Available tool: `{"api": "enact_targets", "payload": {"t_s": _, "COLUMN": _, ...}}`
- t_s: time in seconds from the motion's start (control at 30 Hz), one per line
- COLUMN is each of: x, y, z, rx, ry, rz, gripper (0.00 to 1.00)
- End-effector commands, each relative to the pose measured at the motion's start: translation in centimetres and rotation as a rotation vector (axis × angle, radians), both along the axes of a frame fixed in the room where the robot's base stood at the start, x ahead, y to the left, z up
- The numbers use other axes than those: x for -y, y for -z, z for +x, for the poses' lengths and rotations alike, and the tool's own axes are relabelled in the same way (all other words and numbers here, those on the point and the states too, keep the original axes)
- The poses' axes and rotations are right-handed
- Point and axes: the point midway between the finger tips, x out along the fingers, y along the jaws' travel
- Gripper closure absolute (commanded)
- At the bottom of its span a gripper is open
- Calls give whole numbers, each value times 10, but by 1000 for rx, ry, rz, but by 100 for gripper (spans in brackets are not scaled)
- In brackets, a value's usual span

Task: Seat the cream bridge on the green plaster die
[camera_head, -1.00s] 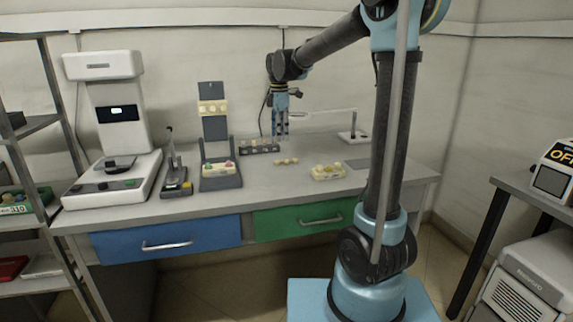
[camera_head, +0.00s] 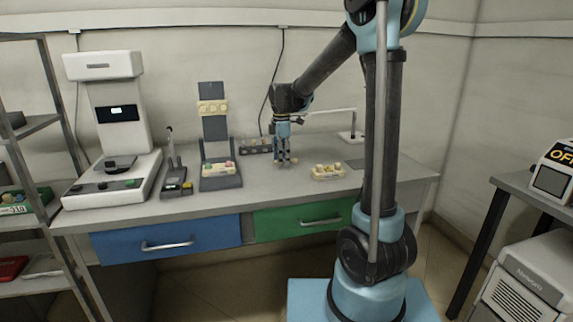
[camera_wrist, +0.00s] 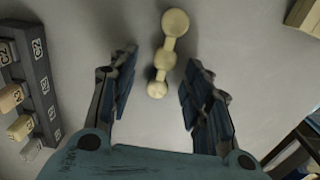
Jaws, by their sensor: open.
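The cream bridge, three rounded lobes in a row, lies on the grey bench. In the wrist view the bridge (camera_wrist: 168,45) lies between and past the fingertips, its near lobe reaching into the gap. My gripper (camera_wrist: 162,65) is open, with a finger on either side and no visible contact. In the head view my gripper (camera_head: 285,160) points down over the bridge and hides most of it. A cream block (camera_head: 219,168) on a dark stand carries small green and red pieces. I cannot tell for sure which piece is the green plaster die.
A dark rack of labelled blocks (camera_wrist: 42,85) stands left of my gripper in the wrist view. A cream tooth model (camera_head: 327,172) sits to the right on the bench. A white machine (camera_head: 115,130) and a small dark device (camera_head: 176,180) stand further left.

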Motion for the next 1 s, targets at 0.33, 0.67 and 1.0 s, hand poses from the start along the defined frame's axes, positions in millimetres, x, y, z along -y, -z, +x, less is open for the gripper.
{"api": "enact_targets", "payload": {"t_s": 0.33, "x": 0, "y": 1, "z": 0, "rx": 0, "ry": 0, "rz": 0, "gripper": 78}}
{"api": "enact_targets", "payload": {"t_s": 0.67, "x": 0, "y": 1, "z": 0, "rx": 0, "ry": 0, "rz": 0, "gripper": 98}}
{"api": "enact_targets", "payload": {"t_s": 1.0, "x": 0, "y": -22, "z": -1, "rx": 0, "ry": 0, "rz": 0, "gripper": 98}}
